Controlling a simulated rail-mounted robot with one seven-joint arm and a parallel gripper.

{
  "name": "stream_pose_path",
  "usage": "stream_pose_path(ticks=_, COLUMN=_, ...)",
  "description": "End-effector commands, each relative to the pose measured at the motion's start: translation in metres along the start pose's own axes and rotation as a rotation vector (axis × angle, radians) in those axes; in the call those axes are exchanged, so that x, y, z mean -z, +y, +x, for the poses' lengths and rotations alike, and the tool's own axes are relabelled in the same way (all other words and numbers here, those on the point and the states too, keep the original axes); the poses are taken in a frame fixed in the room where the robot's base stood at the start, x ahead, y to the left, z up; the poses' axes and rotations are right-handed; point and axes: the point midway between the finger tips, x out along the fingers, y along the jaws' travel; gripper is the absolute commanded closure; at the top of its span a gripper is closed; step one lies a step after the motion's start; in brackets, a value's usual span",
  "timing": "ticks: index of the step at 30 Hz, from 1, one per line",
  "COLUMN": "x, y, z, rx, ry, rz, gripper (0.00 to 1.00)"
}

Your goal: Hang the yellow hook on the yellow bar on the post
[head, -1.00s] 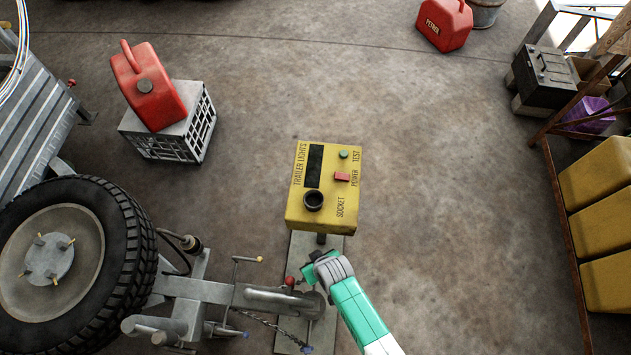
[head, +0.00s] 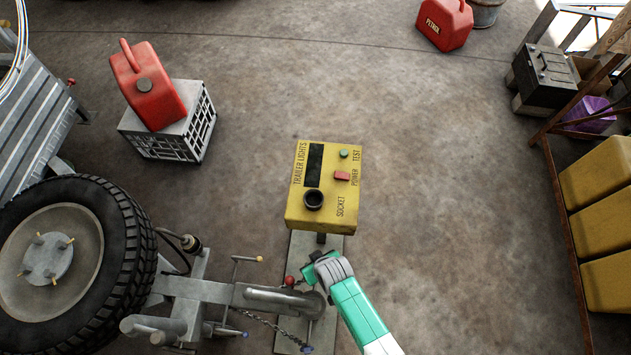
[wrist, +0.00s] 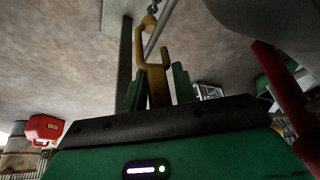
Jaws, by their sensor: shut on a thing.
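The yellow hook (wrist: 155,82) stands up between the green fingers of my gripper (wrist: 157,92) in the wrist view, and the gripper is shut on it. Its upper end lies over or beside a thin grey rod in that view; I cannot tell whether they touch. In the head view, my gripper (head: 318,268) is just below the yellow control box, and the hook is hidden there. A bar with a yellow tip (head: 260,259) stands on a thin post (head: 234,285) left of my gripper, apart from it.
The yellow box (head: 325,190) stands directly behind my gripper. The trailer coupling (head: 285,299), a red knob (head: 290,281) and a chain (head: 262,325) are close on its left. A large wheel (head: 75,255) is farther left. The floor right of the box is clear.

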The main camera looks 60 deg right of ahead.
Motion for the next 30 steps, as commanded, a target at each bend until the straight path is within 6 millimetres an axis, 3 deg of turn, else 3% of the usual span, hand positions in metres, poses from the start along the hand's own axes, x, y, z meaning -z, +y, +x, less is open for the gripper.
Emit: stream_pose_path(ticks=30, x=-0.010, y=0.001, z=0.024, rx=0.000, ry=0.001, rz=0.000, gripper=1.00)
